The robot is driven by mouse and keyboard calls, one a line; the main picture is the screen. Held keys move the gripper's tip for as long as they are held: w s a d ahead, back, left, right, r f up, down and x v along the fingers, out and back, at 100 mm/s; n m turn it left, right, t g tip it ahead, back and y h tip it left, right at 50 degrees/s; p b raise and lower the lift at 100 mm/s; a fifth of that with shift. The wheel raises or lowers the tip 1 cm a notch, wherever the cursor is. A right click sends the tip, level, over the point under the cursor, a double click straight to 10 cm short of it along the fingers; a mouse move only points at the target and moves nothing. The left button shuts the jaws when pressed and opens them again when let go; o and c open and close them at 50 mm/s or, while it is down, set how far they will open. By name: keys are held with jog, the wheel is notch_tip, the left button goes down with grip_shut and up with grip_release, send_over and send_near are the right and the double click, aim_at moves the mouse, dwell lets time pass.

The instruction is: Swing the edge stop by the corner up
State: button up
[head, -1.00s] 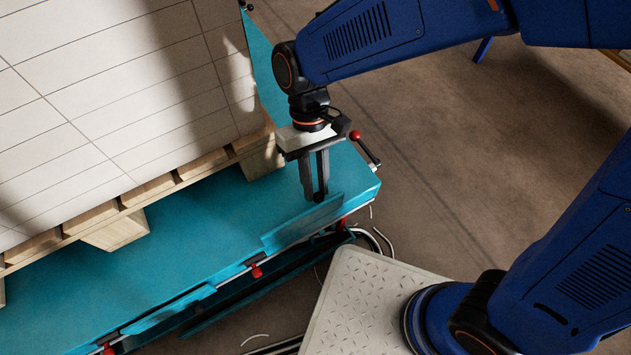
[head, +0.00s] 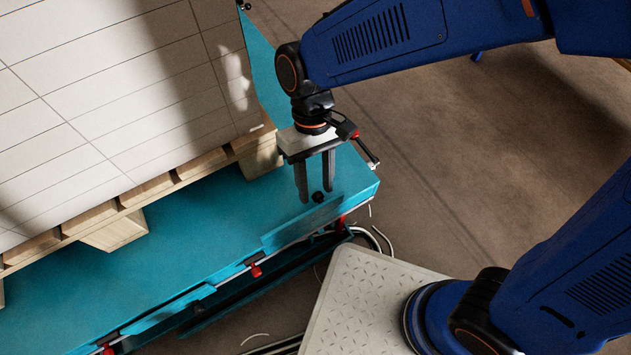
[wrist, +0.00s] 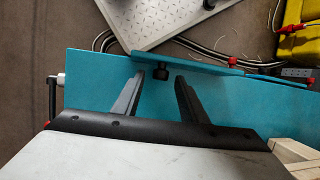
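The edge stop by the corner (head: 302,222) is a teal plate along the front edge of the teal deck; it appears to stand up above the deck surface. Its black knob (head: 318,197) is on the deck side. In the wrist view the stop (wrist: 215,65) runs along the edge, with the knob (wrist: 183,70) beside it. My gripper (head: 316,194) points down above the deck with its fingers spread and nothing held. The knob shows close to the fingertips (wrist: 159,75), apparently free of their grip.
A pallet (head: 150,190) stacked with pale reams stands on the deck at left. Another edge stop (head: 165,311) is further along the same edge. A red-knobbed handle (head: 364,150) is at the deck's corner. Cables (head: 375,240) lie on the floor by the grey tread plate (head: 350,290).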

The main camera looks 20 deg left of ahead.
jog(key=v, duration=1.7)
jog(key=shift+r, duration=0.2)
jog(key=shift+w, duration=0.15)
jog(key=w+d+r+m+t+y, duration=0.15)
jog(key=w+d, duration=0.25)
jog(key=d, duration=0.7)
jog(key=w+d+r+m+t+y, duration=0.1)
jog(key=w+d+m+t+y, duration=0.3)
jog(key=d, duration=0.7)
jog(key=s+d+f+m+t+h, duration=0.1)
jog(key=s+d+f+m+h, duration=0.1)
jog(key=d, duration=0.8)
jog(key=s+d+f+m+t+h, duration=0.1)
jog(key=s+d+f+m+t, duration=0.1)
jog(key=d, duration=0.9)
jog(key=shift+s+d+f+m+h, duration=0.3)
jog(key=shift+s+m+h, duration=0.1)
jog(key=shift+m, duration=0.15)
